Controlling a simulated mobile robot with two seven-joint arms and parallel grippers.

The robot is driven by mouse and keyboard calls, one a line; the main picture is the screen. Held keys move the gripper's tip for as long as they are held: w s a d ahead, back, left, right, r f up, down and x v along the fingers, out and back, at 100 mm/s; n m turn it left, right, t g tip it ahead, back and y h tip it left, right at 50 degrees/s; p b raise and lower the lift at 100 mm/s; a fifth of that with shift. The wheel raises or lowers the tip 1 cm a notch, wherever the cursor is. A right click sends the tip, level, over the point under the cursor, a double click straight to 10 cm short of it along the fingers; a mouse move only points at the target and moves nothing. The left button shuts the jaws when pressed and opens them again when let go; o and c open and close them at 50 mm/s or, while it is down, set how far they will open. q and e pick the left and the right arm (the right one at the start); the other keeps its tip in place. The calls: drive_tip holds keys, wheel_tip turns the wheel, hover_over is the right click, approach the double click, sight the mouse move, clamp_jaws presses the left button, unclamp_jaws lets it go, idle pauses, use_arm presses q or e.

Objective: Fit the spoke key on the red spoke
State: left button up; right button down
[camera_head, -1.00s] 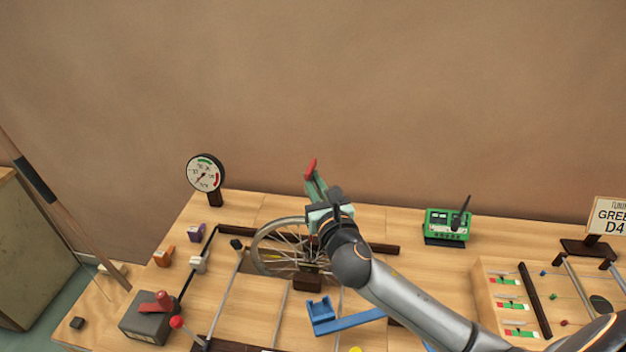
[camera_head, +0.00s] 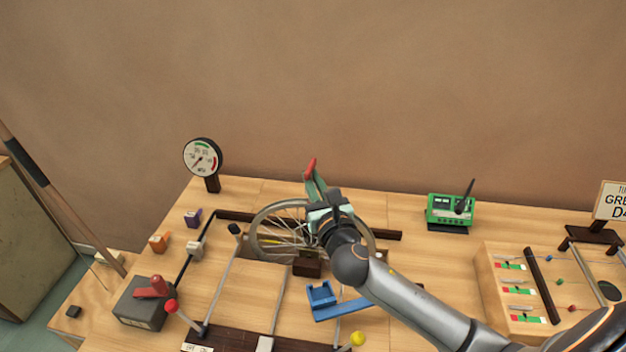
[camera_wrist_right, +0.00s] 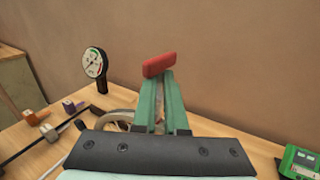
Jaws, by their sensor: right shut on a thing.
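My right gripper (camera_head: 314,181) stands above the bicycle wheel (camera_head: 258,222), its green fingers pointing up and away. It is shut on a small red piece at its fingertips, which I take to be the spoke key (camera_head: 310,165). The red piece also shows in the right wrist view (camera_wrist_right: 160,64), lying crosswise over the finger ends, clear of the wheel. The wheel is held upright at a dark block (camera_head: 306,264), and my gripper and arm hide part of it. I cannot make out the red spoke. My left gripper is not in view.
A round gauge (camera_head: 203,157) stands at the back left and a green meter (camera_head: 450,210) at the back right. A blue holder (camera_head: 322,300) lies in front of the wheel. A grey box with a red lever (camera_head: 143,305) is at left, a wooden rack (camera_head: 490,285) at right.

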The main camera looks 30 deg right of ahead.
drive_tip(key=shift+p, duration=0.85)
idle(1.2)
drive_tip(key=shift+f+b, duration=0.95)
drive_tip(key=shift+f, duration=0.3)
drive_tip(key=c, duration=0.9)
unclamp_jaws()
drive_tip(key=shift+s, duration=0.15)
drive_tip(key=s, duration=0.4)
drive_tip(key=s+a, duration=0.1)
drive_tip(key=s, duration=0.3)
drive_tip(key=s+a+b, duration=0.1)
drive_tip(key=s, duration=0.3)
drive_tip(key=shift+a, duration=0.2)
